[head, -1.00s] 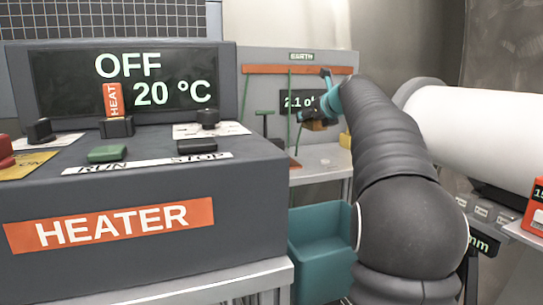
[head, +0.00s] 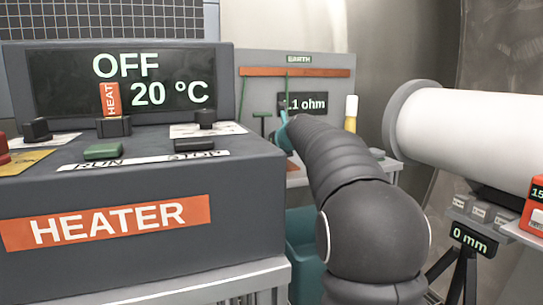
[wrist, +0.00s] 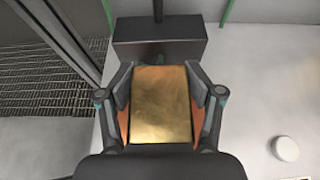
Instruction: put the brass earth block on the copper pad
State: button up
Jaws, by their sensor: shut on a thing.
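The brass earth block (wrist: 162,105) is between the fingers of my gripper (wrist: 162,88) in the wrist view, its flat gold face towards the camera. My gripper is shut on it. Orange-copper strips show at both sides of the block; I cannot tell whether they are the pad's edges or parts of the fingers. In the head view the copper pad (head: 293,167) shows as a small reddish-brown patch on the earth bench, mostly hidden by my arm. The block is hidden there. I cannot tell whether the block touches anything below.
A dark grey box (wrist: 158,50) with a post stands just beyond the block. Green cables run from the copper bar (head: 295,72) on the earth panel. A round white knob (wrist: 285,148) lies to the right. The heater (head: 130,190) fills the left; a white pipe (head: 470,130) is right.

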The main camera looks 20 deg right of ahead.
jog(key=shift+f, duration=0.9)
jog(key=o, duration=1.6)
jog(key=shift+f, duration=0.1)
jog(key=shift+s, duration=0.1)
jog(key=v, duration=1.2)
jog(key=shift+b, duration=0.3)
